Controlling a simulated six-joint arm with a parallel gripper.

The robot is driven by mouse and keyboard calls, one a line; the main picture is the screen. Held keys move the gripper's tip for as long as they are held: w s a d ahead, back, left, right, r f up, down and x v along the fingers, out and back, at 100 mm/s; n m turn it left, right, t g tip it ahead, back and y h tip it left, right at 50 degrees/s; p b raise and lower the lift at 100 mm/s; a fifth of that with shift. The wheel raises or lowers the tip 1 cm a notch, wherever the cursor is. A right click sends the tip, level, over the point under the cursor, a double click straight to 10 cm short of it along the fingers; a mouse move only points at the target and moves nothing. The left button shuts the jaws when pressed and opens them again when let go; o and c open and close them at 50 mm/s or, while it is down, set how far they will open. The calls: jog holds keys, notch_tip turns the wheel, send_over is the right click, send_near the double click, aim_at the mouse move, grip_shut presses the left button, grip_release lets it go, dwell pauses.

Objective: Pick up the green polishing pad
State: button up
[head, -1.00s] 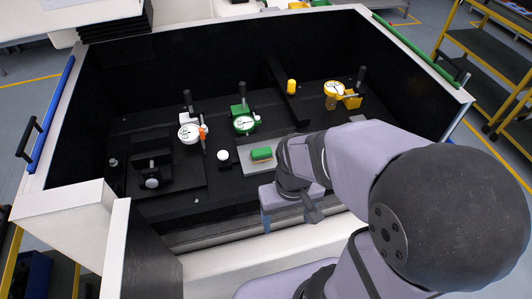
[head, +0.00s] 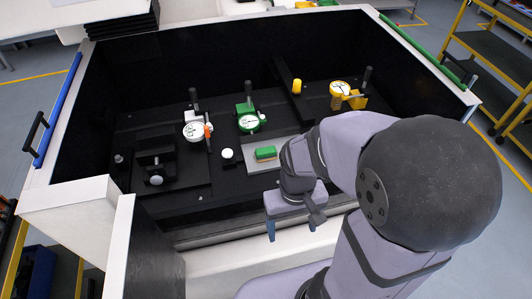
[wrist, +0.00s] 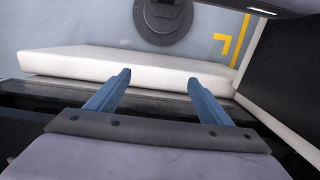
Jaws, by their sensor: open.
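The green polishing pad (head: 266,153) lies on a light grey plate (head: 258,167) inside the black-walled box, near its front middle. My gripper (head: 271,230) is in front of the pad, toward the box's front wall, and apart from it. In the wrist view my gripper (wrist: 159,80) shows two blue fingers spread apart with nothing between them. The pad is not in the wrist view.
Dial gauges stand behind the pad: a white one (head: 194,130), a green one (head: 249,122) and a yellow one (head: 341,90). A white knob (head: 227,153) is left of the plate. The white front wall (wrist: 110,66) lies beyond my fingertips.

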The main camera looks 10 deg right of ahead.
jog(key=w+f, duration=0.1)
jog(key=w, duration=0.5)
jog(key=w+f, duration=0.1)
jog(key=w, duration=0.5)
jog(key=w+f, duration=0.1)
jog(key=w, duration=0.5)
jog(key=shift+d+f, duration=0.1)
jog(key=shift+d, duration=0.1)
jog(key=t, duration=0.1)
send_near(266, 150)
jog(key=f, duration=0.5)
jog(key=shift+s, duration=0.25)
jog(key=r, duration=0.2)
jog(key=w+r, duration=0.1)
jog(key=r, duration=0.1)
jog(key=shift+w, duration=0.1)
jog(key=shift+s, duration=0.4)
jog(key=shift+s+f, duration=0.1)
jog(key=shift+f, duration=0.3)
jog(key=shift+w+f+p, duration=0.2)
jog(key=shift+f+p, duration=1.7)
jog(key=shift+f, duration=1.4)
